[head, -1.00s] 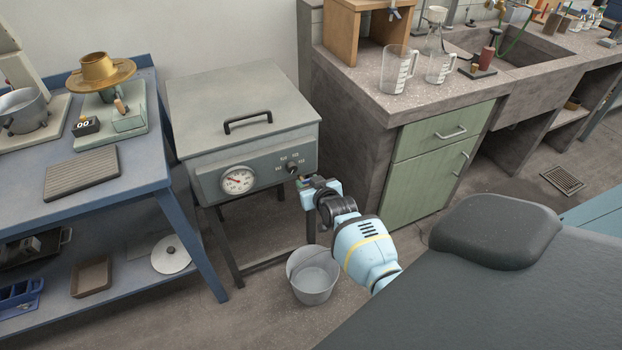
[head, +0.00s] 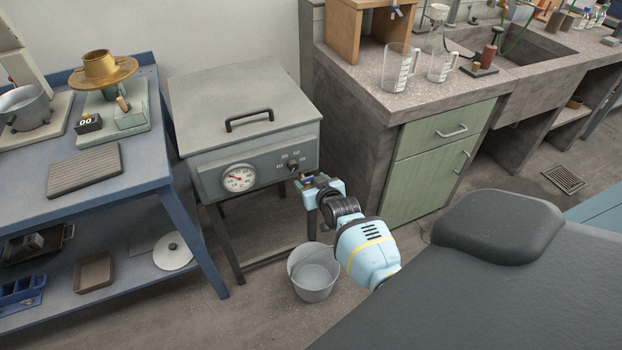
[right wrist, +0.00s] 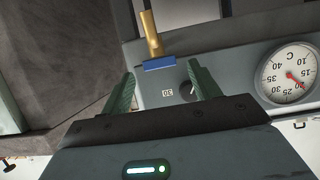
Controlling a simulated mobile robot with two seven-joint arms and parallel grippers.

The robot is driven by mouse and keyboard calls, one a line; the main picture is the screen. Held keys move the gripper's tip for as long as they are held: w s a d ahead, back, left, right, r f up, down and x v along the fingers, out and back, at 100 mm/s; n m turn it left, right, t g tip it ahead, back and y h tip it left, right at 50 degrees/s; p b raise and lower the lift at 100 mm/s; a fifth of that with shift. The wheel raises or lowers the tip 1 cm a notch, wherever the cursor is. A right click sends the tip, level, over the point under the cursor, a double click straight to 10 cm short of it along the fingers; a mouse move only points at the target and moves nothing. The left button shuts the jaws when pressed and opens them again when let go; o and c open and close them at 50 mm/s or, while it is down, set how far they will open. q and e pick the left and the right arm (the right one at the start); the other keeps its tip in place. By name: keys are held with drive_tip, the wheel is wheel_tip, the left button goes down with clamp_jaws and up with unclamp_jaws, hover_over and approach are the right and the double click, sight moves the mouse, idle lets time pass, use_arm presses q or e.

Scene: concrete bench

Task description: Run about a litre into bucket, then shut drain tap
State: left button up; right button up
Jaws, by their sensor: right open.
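The grey water bath (head: 244,105) stands on a dark frame, with a lid, a round dial (head: 239,178) and a knob on its front. Its drain tap shows in the right wrist view as a brass pipe (right wrist: 152,36) with a blue lever (right wrist: 159,63). In the head view my gripper mostly hides the tap. My right gripper (right wrist: 160,78) is open, its green fingers apart on either side of the blue lever; I cannot tell if they touch it. The metal bucket (head: 313,283) stands on the floor below; I cannot tell its water level. My left gripper is out of view.
A blue bench (head: 130,187) with a balance and pans stands at the left. At the right, a concrete bench (head: 355,90) carries two measuring jugs (head: 398,68) above a green cupboard (head: 435,165). A floor drain (head: 564,179) lies farther right.

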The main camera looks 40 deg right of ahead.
use_arm(q)
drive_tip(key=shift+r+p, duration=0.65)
drive_tip(key=shift+p, duration=0.1)
use_arm(e)
drive_tip(key=v, duration=0.6)
drive_tip(key=shift+s+r, duration=0.2)
drive_tip(key=shift+s, duration=0.05)
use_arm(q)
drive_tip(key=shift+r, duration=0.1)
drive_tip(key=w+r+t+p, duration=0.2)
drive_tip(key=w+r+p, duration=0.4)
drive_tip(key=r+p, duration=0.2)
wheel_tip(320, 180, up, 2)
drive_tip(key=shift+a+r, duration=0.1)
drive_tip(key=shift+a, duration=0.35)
use_arm(e)
drive_tip(key=s+a+n+g+y, duration=0.1)
drive_tip(key=s+a, duration=0.5)
drive_tip(key=s, duration=0.7)
drive_tip(key=s+a+n+g+y, duration=0.2)
drive_tip(key=s+a, duration=0.4)
drive_tip(key=s, duration=0.7)
drive_tip(key=s+a+r+n+g+y, duration=0.1)
drive_tip(key=s+a, duration=0.5)
drive_tip(key=s, duration=0.6)
drive_tip(key=shift+s+a+n+y, duration=0.25)
drive_tip(key=shift+s+n+y, duration=0.15)
drive_tip(key=shift+y, duration=0.2)
